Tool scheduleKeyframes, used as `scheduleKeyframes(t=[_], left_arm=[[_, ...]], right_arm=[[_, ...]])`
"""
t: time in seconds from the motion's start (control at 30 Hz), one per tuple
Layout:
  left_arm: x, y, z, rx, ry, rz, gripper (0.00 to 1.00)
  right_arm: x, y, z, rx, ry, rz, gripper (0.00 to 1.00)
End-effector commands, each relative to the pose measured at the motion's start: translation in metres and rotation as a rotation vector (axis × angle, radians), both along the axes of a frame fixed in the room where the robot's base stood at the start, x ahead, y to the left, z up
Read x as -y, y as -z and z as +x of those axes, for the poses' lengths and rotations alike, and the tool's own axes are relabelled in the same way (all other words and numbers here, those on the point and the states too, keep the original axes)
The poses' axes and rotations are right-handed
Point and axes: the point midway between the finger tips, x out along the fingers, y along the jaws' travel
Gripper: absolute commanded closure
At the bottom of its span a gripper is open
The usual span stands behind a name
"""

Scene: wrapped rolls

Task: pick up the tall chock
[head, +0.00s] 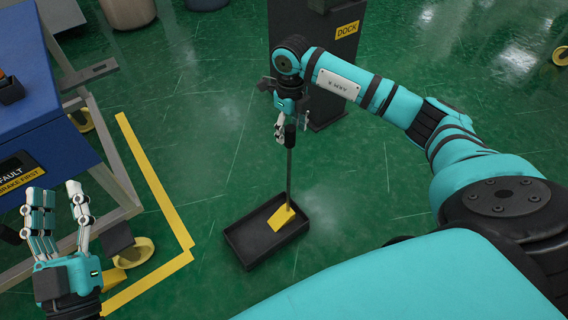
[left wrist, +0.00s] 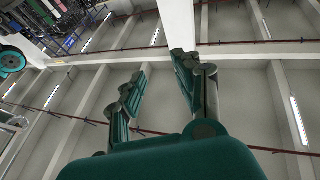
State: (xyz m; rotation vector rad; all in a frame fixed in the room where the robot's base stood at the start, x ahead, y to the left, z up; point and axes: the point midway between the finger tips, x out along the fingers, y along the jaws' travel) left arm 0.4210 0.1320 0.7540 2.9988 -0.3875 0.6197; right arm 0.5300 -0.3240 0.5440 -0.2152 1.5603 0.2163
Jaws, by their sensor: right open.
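The tall chock is a yellow wedge (head: 282,217) with a long thin upright rod topped by a black grip (head: 290,136). Its wedge sits in a black tray (head: 262,252) on the floor. My right gripper (head: 280,132) is open at the black grip, its fingers pointing down just left of it; I cannot tell whether they touch. My left gripper (head: 57,212) is open and empty at the lower left, fingers pointing up, well away from the chock. In the left wrist view its fingers (left wrist: 160,80) stand apart with only ceiling behind them.
A cart with a blue top (head: 50,130) and grey frame stands at the left, with a yellow-rimmed caster (head: 135,252) near another yellow piece (head: 113,276). A dark dock post (head: 330,70) stands behind my right gripper. Green floor around the tray is clear.

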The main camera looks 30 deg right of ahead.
Motion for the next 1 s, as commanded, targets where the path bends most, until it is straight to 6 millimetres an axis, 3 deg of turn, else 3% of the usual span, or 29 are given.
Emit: scheduleKeyframes(t=[0.2,0.47,0.9,1.0], left_arm=[[0.000,-0.024,-0.013,0.158,0.009,-0.045,0.67],[0.000,-0.028,-0.016,0.176,0.010,-0.050,0.67],[0.000,-0.027,-0.015,0.174,0.010,-0.049,0.67],[0.000,-0.027,-0.015,0.174,0.010,-0.049,0.67]], right_arm=[[0.000,0.021,0.000,0.000,0.000,-0.001,0.43],[0.000,0.021,0.000,0.000,0.000,-0.001,0.43],[0.000,0.021,0.000,0.000,-0.001,-0.001,0.98],[0.000,0.021,0.000,0.000,-0.001,-0.001,1.00]])
